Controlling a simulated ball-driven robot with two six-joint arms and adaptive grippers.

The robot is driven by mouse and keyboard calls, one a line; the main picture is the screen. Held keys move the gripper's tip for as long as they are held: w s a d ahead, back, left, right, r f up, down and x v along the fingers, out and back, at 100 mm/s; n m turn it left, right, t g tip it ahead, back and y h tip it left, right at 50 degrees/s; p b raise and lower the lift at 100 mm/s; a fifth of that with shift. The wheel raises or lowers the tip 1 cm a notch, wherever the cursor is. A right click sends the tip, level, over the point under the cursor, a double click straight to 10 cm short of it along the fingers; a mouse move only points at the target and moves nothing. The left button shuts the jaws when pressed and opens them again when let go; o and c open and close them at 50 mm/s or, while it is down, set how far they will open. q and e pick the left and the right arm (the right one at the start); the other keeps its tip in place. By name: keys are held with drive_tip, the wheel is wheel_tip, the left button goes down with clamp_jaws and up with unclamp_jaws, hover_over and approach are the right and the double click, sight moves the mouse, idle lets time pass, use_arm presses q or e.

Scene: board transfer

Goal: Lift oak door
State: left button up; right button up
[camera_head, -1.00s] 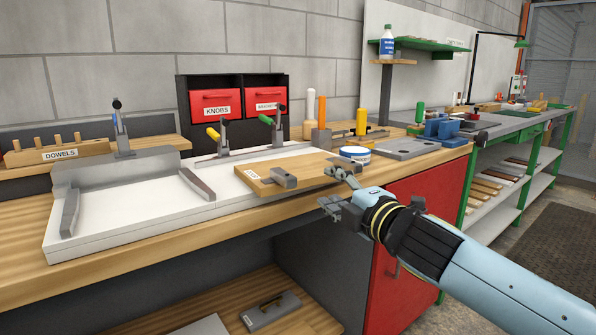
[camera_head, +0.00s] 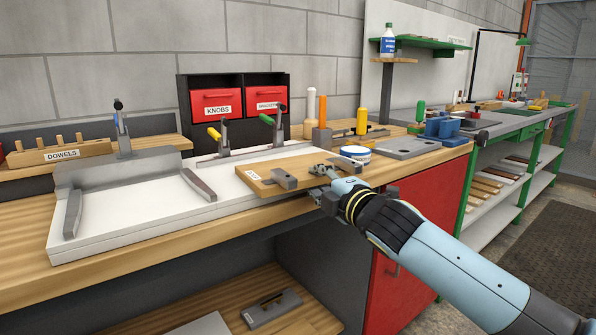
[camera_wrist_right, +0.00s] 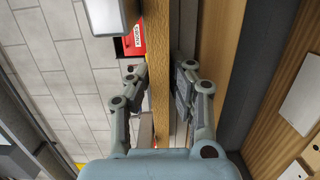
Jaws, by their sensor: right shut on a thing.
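The oak door (camera_head: 268,169) is a flat light-wood panel with a small white label. It lies over the right part of the white fixture (camera_head: 130,231) on the bench, with a grey block (camera_head: 285,179) at its front edge. My right gripper (camera_head: 319,181) is shut on the door's front right edge, one finger above and one below. In the right wrist view the door's edge (camera_wrist_right: 160,75) runs between the fingers. I cannot tell whether the door is clear of the fixture. My left gripper is not in view.
Red drawers (camera_head: 217,102) and a dowel rack (camera_head: 62,152) are at the back.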

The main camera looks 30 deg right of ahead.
drive_tip(key=shift+r, duration=0.1)
clamp_jaws()
drive_tip(key=shift+r, duration=0.4)
wheel_tip(320, 180, up, 9)
drive_tip(key=p, duration=0.3)
drive_tip(key=shift+f+p, duration=0.1)
drive_tip(key=shift+p, duration=0.2)
wheel_tip(320, 180, up, 6)
drive_tip(key=p, duration=0.6)
drive_tip(key=shift+p, duration=0.35)
